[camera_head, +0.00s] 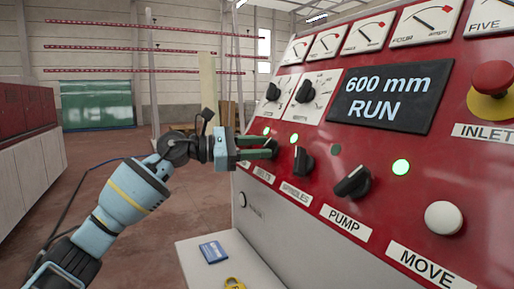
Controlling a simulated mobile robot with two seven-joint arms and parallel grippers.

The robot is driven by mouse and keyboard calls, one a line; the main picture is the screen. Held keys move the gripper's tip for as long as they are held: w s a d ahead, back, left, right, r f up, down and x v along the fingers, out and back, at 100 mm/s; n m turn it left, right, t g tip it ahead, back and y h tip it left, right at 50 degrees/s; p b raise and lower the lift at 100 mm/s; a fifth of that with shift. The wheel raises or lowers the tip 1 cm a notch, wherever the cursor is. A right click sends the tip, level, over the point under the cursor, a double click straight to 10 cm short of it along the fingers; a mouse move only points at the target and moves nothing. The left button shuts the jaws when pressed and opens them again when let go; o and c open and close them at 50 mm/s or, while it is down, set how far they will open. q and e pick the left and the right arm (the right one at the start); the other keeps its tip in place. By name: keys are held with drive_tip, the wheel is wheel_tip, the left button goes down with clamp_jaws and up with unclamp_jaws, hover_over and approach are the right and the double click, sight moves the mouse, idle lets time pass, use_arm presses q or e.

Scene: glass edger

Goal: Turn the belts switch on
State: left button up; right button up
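My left gripper (268,147) reaches in from the left, with its two dark green fingers pointing right at the control panel (400,220). The fingertips are apart, at the belts switch, the leftmost in the lower row. The fingers hide most of that switch, so I cannot tell how its knob is turned or whether they grip it. Its label (263,173) shows just below the fingers. A green lamp (266,131) just above them is lit. My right gripper is not in view.
Close to the right are the spindles switch (304,160) and the pump switch (352,183). A white move button (443,218) and a red mushroom button (492,78) are further right. The display (384,96) reads "600 mm RUN". A shelf (230,258) holds a blue packet (213,252).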

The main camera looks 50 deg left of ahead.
use_arm(q)
drive_tip(key=b+v, duration=0.4)
drive_tip(key=v, duration=0.4)
drive_tip(key=shift+b, duration=0.35)
drive_tip(key=shift+w, duration=0.1)
idle(0.5)
